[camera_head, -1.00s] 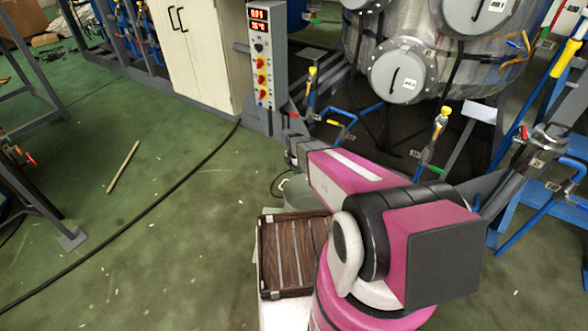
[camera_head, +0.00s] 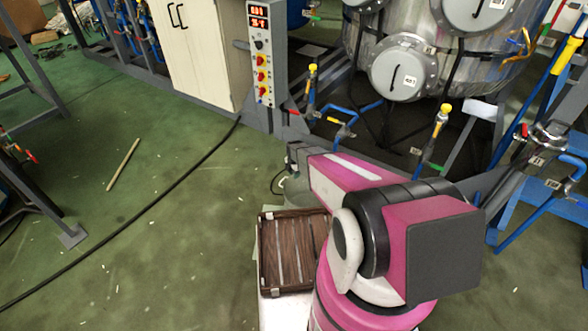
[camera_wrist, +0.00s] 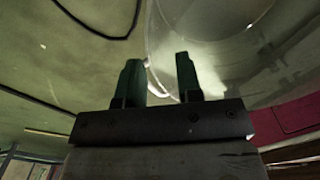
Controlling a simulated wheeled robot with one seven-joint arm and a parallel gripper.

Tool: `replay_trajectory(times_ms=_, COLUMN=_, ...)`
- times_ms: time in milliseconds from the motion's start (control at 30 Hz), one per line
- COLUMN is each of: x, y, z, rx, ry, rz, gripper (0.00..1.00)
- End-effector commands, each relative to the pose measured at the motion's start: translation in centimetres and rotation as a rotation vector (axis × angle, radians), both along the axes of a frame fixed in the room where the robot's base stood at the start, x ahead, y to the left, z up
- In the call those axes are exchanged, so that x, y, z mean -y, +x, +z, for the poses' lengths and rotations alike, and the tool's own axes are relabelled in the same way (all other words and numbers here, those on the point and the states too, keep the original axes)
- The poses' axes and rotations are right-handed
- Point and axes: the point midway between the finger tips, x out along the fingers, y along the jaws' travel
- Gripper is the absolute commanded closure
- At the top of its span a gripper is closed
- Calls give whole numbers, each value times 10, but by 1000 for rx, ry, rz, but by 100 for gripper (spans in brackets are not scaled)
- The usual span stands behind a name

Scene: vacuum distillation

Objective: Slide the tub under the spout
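The tub (camera_head: 296,190) is a pale, see-through round vessel on the floor, mostly hidden behind my arm in the head view. In the wrist view its clear curved wall (camera_wrist: 220,50) fills the upper right. My gripper (camera_wrist: 161,75) has two dark green fingers standing apart, with the tub's edge showing between or just beyond them; I cannot tell if they touch it. Blue pipes with yellow-handled valves (camera_head: 440,118) stand beyond the tub; which one ends in the spout is unclear.
A steel tank (camera_head: 430,45) stands at the back right over a dark floor area. A control panel (camera_head: 261,60) stands beside a cream cabinet (camera_head: 200,50). A black cable (camera_head: 165,200) crosses the green floor. A thin stick (camera_head: 123,164) lies left; the floor there is mostly clear.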

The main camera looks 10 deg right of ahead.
Motion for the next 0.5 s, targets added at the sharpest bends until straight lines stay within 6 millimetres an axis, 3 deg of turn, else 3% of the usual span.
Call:
replay_trajectory(times_ms=200, x=0, y=2, z=-37, rx=-1, ry=-1, rz=0, gripper=67)
replay_trajectory(times_ms=500, x=0, y=0, z=-52, rx=1, ry=0, rz=0, gripper=67)
